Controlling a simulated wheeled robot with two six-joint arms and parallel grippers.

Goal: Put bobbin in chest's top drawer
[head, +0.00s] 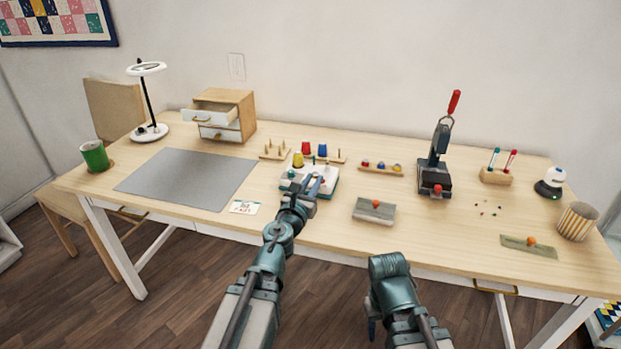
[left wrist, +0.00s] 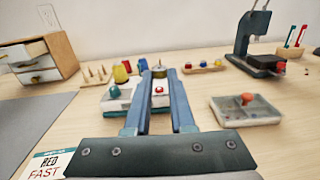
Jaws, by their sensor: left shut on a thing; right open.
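The small wooden chest (head: 243,105) stands at the back left. Its white top drawer (head: 208,116) is pulled out and the lower drawer is shut; the chest also shows in the left wrist view (left wrist: 62,50). My left gripper (head: 317,181) is over the white and green winder (head: 290,184). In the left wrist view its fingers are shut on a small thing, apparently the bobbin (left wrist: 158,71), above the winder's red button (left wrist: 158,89). Whether the bobbin still touches the winder's spindle I cannot tell. My right gripper (head: 372,328) is open near the table's front edge, its fingers mostly hidden.
A grey mat (head: 188,178) lies before the chest, with a RED FAST card (head: 243,207) beside it. A lamp (head: 150,132) and green mug (head: 95,156) are left.

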